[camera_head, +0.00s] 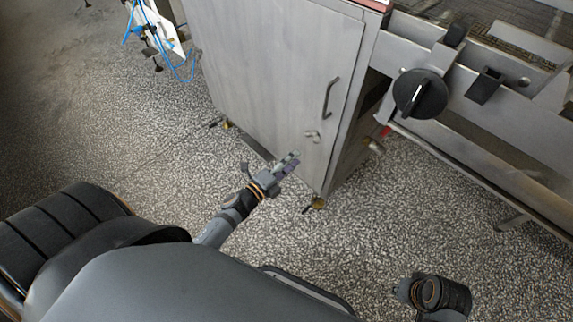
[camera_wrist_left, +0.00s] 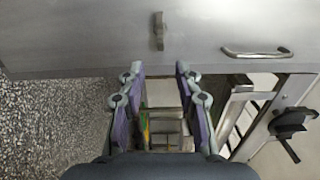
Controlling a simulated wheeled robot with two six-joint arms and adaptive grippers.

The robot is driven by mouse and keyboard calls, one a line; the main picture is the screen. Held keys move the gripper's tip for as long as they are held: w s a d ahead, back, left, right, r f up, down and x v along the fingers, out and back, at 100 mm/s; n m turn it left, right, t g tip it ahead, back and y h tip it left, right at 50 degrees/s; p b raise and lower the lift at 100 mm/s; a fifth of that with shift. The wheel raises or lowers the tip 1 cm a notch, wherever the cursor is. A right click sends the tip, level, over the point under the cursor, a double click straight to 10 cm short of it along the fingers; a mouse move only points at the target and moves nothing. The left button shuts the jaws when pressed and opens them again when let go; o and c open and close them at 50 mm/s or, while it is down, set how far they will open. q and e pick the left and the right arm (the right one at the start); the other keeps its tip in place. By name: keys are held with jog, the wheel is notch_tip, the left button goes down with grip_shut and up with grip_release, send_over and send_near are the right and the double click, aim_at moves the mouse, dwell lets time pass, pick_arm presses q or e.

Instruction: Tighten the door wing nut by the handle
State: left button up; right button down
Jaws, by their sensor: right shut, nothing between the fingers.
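The grey metal cabinet door (camera_head: 265,60) carries a small wing nut (camera_head: 312,135) low near its right edge. A bar handle (camera_head: 330,97) sits above it on the same door. In the left wrist view the wing nut (camera_wrist_left: 158,31) lies straight ahead of the fingers, with the handle (camera_wrist_left: 257,52) to its right. My left gripper (camera_head: 292,160) is open and empty, just below and left of the wing nut, apart from it. Its two fingers (camera_wrist_left: 159,72) are spread in the wrist view. My right gripper (camera_head: 403,290) is low at the right, shut and empty, away from the door.
Right of the cabinet, a metal machine frame (camera_head: 490,150) carries a black rotary knob (camera_head: 420,94). Cabinet feet (camera_head: 318,202) stand on the speckled floor (camera_head: 390,215). A white stand with blue hoses (camera_head: 160,35) is at the upper left. The floor before the door is clear.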

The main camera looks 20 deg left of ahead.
pick_arm(q)
jog(key=shift+v, duration=1.65)
